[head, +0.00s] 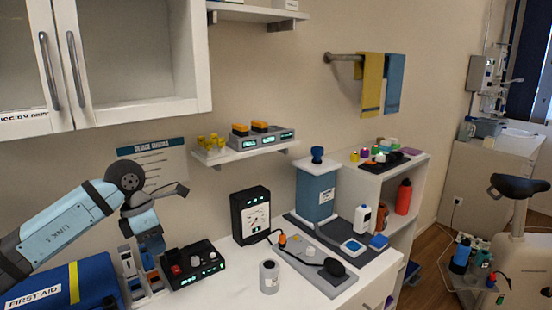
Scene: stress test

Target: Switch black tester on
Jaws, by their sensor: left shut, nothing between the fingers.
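A low black device (193,264) with a red knob, a pale knob and green lit displays lies on the white counter. A taller black box (250,215) with a white dial face and a green lit strip stands upright to its right. I cannot tell for sure which of the two is the black tester. My left gripper (151,249) is shut and empty, pointing down just left of the low device and apart from its knobs. Its fingertips are small and hard to make out. My right gripper is not in view.
A blue first aid bag (62,287) lies at the left, beside a small rack (150,282). A grey cylinder (269,277) stands in front of the upright box. A grey board (312,268) with a black-handled tool is to the right. A wall shelf (245,151) hangs above.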

